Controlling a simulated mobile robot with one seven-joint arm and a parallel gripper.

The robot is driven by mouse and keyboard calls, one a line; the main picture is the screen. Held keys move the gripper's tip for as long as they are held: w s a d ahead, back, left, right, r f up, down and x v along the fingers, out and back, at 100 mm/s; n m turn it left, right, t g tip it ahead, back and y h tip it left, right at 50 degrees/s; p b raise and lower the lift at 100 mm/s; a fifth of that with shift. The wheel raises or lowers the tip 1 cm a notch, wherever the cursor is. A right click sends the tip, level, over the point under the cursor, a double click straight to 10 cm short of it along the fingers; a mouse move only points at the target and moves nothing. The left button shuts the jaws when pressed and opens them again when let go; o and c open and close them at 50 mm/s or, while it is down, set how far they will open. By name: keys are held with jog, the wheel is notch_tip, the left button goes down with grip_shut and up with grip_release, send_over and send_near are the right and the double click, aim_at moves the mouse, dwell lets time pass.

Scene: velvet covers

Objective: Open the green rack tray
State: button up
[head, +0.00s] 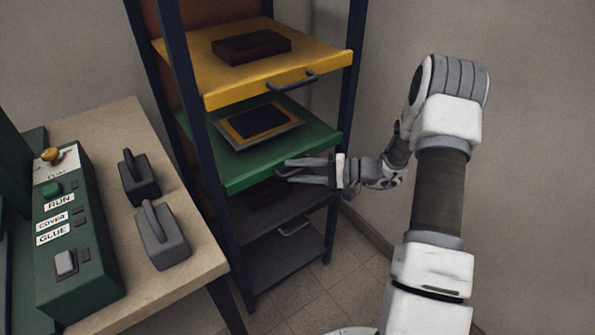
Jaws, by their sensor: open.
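The green rack tray (236,178) is the second level of a dark rack, below a yellow tray (222,93). A flat panel with a yellow border and dark centre (258,123) lies on the green tray. My gripper (290,171) is at the front edge of the green tray, reaching in from the right. Its two fingers are apart, one above the other in the picture, around where the tray's handle would be. The handle is mostly hidden by the fingers, and I cannot tell whether they touch it.
A dark block (251,47) lies on the yellow tray, which has a dark handle (292,82). Grey trays (285,251) sit lower in the rack. At left, a table (105,122) bears a green control box (85,270) and two grey handled weights. Floor shows right of the rack.

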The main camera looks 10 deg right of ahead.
grip_shut()
dwell(1.4)
